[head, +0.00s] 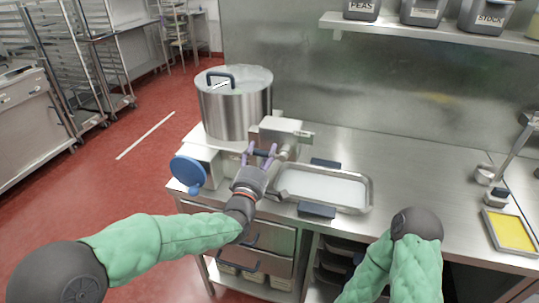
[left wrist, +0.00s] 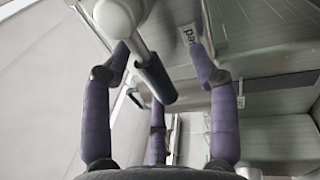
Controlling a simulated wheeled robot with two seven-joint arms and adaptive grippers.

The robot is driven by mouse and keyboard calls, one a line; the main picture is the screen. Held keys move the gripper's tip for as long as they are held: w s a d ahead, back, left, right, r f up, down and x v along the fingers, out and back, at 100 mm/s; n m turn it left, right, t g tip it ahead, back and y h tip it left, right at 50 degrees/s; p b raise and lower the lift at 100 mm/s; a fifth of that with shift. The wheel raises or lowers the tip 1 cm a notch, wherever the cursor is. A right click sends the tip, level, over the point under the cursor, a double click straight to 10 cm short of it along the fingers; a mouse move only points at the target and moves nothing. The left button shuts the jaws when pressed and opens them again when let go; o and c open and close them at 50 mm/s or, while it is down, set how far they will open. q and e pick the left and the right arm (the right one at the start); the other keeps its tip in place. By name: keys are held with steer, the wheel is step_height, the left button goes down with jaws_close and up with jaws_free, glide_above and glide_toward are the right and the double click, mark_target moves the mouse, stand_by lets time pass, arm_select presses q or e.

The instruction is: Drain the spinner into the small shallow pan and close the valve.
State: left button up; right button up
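The spinner is a large steel pot (head: 232,115) with a pale lid and dark handle, at the back left of the counter. A valve housing (head: 283,130) sits at its lower right. The shallow metal pan (head: 369,193) lies right of the valve, with a smooth pale surface inside; I cannot tell if it is liquid. My left gripper (head: 260,152) is at the valve's front. In the left wrist view, its purple fingers (left wrist: 165,75) are spread on both sides of a dark valve handle (left wrist: 155,80), with visible gaps. My right arm is at lower right; its gripper is out of view.
Dark blue pieces (head: 316,210) sit at the pan's front and back edges. A round blue disc (head: 188,171) stands left of my left gripper. A yellow-filled tray (head: 511,231) and ladle (head: 505,160) are at the right. A shelf (head: 430,32) holds labelled containers.

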arm_select(q)
steer(key=shift+f, duration=0.1)
steer(key=shift+s+a, duration=0.1)
steer(key=shift+s, duration=0.15)
steer(key=r+v, duration=0.1)
steer(key=v, duration=0.5)
steer(key=shift+s+f, duration=0.2)
steer(key=shift+f, duration=0.1)
steer(key=shift+a, duration=0.1)
